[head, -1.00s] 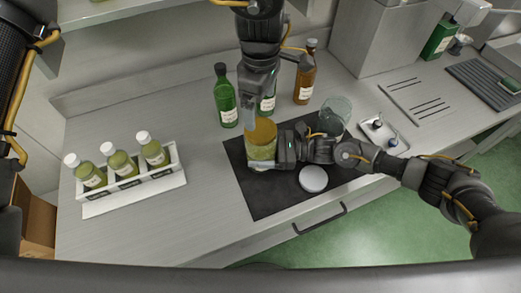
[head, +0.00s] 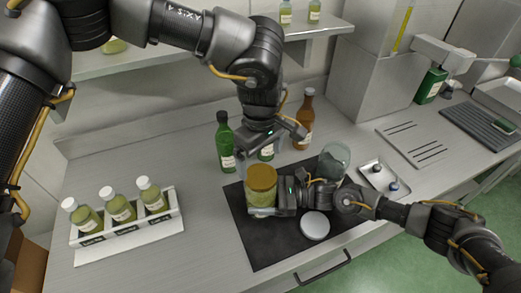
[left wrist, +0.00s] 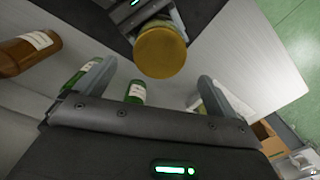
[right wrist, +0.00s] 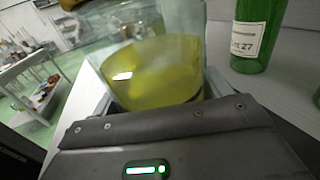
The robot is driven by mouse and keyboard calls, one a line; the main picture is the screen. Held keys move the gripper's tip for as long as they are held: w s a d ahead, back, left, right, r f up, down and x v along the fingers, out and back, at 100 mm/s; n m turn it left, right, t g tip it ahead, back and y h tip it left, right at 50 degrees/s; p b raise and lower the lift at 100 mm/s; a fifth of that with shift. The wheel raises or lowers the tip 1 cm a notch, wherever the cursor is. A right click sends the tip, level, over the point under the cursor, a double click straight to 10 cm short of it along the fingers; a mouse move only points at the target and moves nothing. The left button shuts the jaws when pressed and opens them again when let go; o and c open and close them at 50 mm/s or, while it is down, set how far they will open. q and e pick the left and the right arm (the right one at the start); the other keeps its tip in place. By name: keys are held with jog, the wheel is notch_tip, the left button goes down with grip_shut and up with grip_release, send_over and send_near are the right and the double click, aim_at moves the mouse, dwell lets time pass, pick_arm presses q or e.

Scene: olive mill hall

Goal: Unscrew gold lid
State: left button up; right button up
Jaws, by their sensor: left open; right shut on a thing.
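The gold lid (head: 262,177) sits on top of a glass jar (head: 261,198) of yellow-green liquid over the dark mat. The lid also shows in the left wrist view (left wrist: 161,50), just beyond the fingertips. My right gripper (head: 266,211) is shut on the jar's body from the right. The right wrist view shows the jar (right wrist: 160,75) between the fingers, with most of the lid out of frame. My left gripper (head: 270,141) is open and empty, above and behind the jar, apart from the lid. Its spread fingers (left wrist: 152,80) show in its wrist view.
A dark mat (head: 262,250) carries a white round disc (head: 315,225) and an empty glass vessel (head: 334,163). Green bottles (head: 224,145) and a brown bottle (head: 304,125) stand behind. A white rack (head: 125,228) of small bottles is left, a small tray (head: 376,183) right. Counter between rack and mat is clear.

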aim_at(261, 175)
pick_arm(q)
notch_tip(261, 175, down, 6)
jog(key=shift+r, duration=0.1)
dwell(0.4)
